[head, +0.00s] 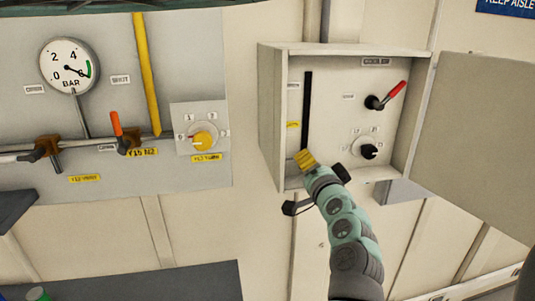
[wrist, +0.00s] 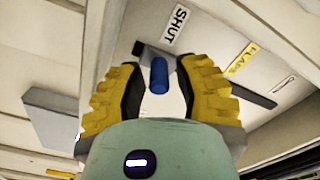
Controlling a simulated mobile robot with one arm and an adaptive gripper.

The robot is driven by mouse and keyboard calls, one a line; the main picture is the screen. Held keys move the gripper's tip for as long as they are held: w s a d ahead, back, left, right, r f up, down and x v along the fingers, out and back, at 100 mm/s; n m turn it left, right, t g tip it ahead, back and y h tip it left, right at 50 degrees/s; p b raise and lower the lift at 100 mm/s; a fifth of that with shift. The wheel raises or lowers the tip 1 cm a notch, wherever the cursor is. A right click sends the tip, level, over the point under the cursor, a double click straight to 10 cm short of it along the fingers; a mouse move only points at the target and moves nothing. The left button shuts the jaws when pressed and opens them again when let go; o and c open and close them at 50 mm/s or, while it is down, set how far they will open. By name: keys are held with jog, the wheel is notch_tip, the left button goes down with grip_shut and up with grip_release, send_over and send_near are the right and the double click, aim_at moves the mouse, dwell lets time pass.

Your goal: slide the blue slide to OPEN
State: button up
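The blue slide (wrist: 158,75) shows in the wrist view as a short blue knob on a grey carrier, beside a white SHUT label (wrist: 176,25). It sits between the two yellow fingers of my gripper (wrist: 160,88), which are open with visible gaps on both sides of the knob. In the head view my gripper (head: 306,160) is at the bottom end of a vertical black slot (head: 307,110) in the open cabinet, and it hides the blue slide. The dark slot (wrist: 255,97) also shows right of the fingers in the wrist view.
The cabinet (head: 270,120) has side walls and an open door (head: 485,140) on the right. A red-handled lever (head: 388,96) and a black knob (head: 368,151) are right of the slot. A gauge (head: 69,66) and valve panel are at left.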

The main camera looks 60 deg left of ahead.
jog(key=shift+x, duration=1.1)
jog(key=shift+o, duration=0.4)
grip_shut()
